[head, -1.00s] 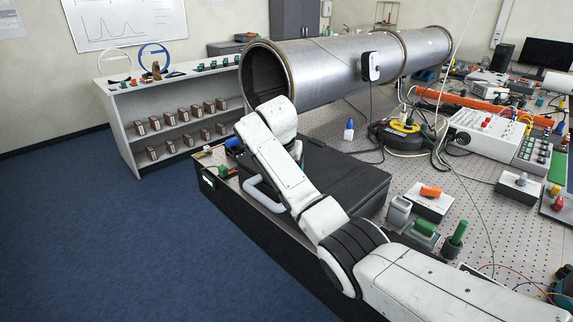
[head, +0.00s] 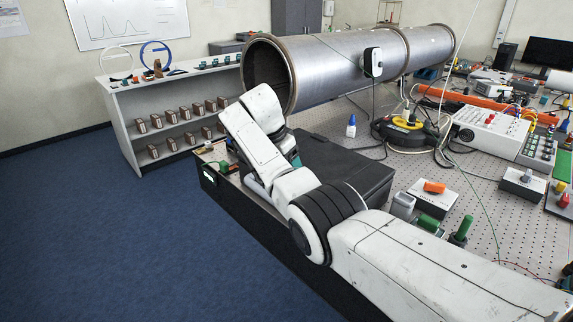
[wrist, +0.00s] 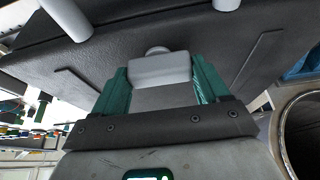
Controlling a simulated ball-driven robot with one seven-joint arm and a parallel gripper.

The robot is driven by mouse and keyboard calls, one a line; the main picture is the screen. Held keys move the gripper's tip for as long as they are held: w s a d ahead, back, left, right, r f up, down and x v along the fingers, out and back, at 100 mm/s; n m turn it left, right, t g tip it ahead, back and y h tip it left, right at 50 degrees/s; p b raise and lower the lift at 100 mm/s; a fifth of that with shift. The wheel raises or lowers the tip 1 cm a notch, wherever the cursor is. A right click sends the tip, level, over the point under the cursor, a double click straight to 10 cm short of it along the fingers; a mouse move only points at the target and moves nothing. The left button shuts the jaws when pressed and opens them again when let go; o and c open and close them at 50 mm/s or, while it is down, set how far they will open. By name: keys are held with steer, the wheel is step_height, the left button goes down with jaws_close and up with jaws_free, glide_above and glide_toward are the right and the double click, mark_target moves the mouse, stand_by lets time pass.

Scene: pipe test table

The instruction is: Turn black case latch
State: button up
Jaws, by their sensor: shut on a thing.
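The black case (head: 345,168) lies closed on the near left part of the table in the head view; my arm covers its left side. Its dark textured wall (wrist: 190,32) fills the top of the wrist view. A light grey latch (wrist: 150,73) with a rounded end sits against that wall. My gripper (wrist: 160,67) has its teal fingers on both sides of the latch and is shut on it. Light grey handle posts (wrist: 68,16) show at the top of the wrist view. In the head view my arm hides the latch and the fingertips.
A large metal pipe (head: 335,68) lies behind the case, and its open end shows at the right of the wrist view (wrist: 308,130). A grey box with an orange part (head: 433,200) and green-handled parts (head: 461,230) stand right of the case. Blue floor is open at left.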

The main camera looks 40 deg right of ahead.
steer(key=shift+r, duration=0.1)
steer(key=o, duration=1.1)
steer(key=shift+c, duration=0.2)
steer(key=b+v, duration=0.2)
steer(key=v, duration=0.8)
steer(key=shift+r, duration=0.3)
steer(key=shift+a, duration=0.15)
